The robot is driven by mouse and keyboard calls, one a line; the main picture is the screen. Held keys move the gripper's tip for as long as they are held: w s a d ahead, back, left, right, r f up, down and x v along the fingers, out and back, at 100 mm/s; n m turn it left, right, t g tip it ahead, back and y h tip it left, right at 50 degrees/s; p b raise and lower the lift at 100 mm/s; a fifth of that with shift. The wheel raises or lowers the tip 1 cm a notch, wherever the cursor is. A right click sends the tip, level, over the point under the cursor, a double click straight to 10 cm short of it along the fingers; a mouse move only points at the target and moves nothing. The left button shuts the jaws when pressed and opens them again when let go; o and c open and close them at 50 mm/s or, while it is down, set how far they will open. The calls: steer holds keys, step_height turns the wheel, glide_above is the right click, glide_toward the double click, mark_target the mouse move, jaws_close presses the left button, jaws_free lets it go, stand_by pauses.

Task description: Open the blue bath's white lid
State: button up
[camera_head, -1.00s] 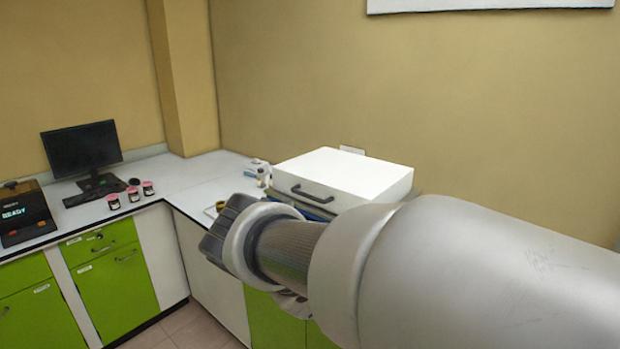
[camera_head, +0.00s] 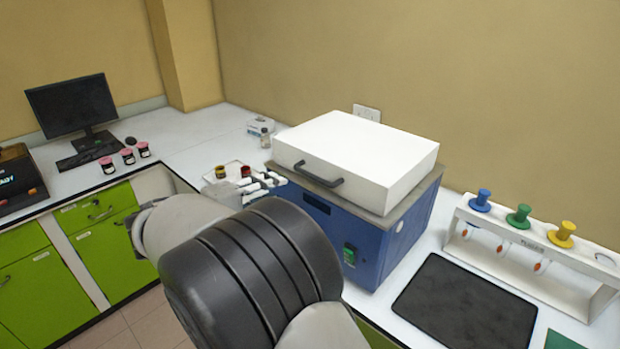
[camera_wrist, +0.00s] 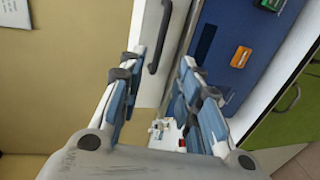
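The blue bath (camera_head: 325,222) stands on the counter with its thick white lid (camera_head: 365,150) shut on top. A dark handle (camera_head: 318,175) sits on the lid's front face. In the wrist view the white lid (camera_wrist: 148,75) and its handle (camera_wrist: 160,38) lie ahead of my gripper (camera_wrist: 161,60), with the blue bath wall (camera_wrist: 225,45) to the right. My gripper is open; the handle appears between the directions of its two fingers, with no visible contact.
A rack (camera_head: 530,250) with coloured-topped pieces and a dark mat (camera_head: 465,305) are right of the bath. Small bottles and a tray (camera_head: 235,172) are to its left. A monitor (camera_head: 72,105) and several pink-capped jars (camera_head: 128,156) stand farther left.

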mark_target(311, 177)
steer(key=b+x, duration=0.1)
steer(key=x, duration=1.2)
steer(key=shift+b, duration=0.35)
steer(key=shift+r, duration=0.1)
steer(key=shift+s+a, duration=0.1)
steer(key=shift+c, duration=0.5)
jaws_close()
